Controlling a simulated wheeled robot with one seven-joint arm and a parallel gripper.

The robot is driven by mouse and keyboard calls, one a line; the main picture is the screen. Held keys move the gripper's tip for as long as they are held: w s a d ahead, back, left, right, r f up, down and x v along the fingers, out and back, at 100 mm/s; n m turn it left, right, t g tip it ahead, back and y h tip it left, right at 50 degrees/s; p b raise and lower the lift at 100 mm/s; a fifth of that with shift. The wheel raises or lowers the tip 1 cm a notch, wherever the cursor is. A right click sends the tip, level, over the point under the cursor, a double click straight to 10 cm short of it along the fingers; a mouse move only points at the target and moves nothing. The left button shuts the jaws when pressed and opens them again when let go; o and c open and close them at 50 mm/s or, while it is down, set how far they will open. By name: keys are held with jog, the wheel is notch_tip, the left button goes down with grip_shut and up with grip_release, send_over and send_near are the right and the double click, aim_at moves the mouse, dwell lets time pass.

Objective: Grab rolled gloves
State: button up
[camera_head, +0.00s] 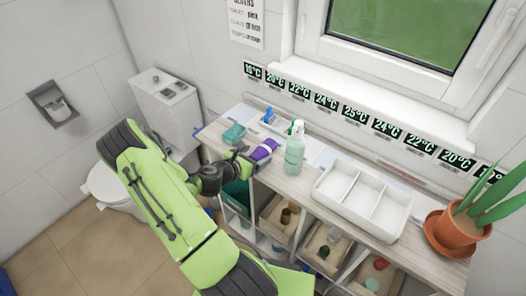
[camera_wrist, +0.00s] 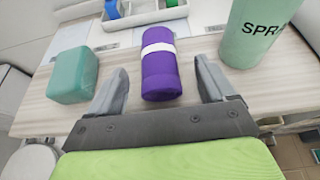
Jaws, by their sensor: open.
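The rolled gloves are most likely the purple roll with a white band (camera_wrist: 160,72), lying on the wooden top. In the wrist view the roll sits between my gripper's two grey fingers, with a gap on each side, its near end close to the palm. My gripper (camera_wrist: 160,88) is open and holds nothing. In the head view the purple roll (camera_head: 264,150) lies just right of my gripper (camera_head: 250,157), partly hidden by it.
A green spray bottle (camera_head: 295,152) stands close to the right of the roll; a teal block (camera_wrist: 74,76) lies to its left. A white tray with small items (camera_wrist: 140,20) is behind. A white divided tray (camera_head: 362,199) and a potted plant (camera_head: 460,229) stand farther right.

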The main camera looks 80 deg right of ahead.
aim_at(258, 153)
jog(key=x, duration=0.5)
jog(key=shift+w+f, duration=0.1)
jog(key=shift+w, duration=0.05)
jog(key=shift+a, duration=0.15)
jog(key=shift+c, duration=0.3)
jog(key=c, duration=1)
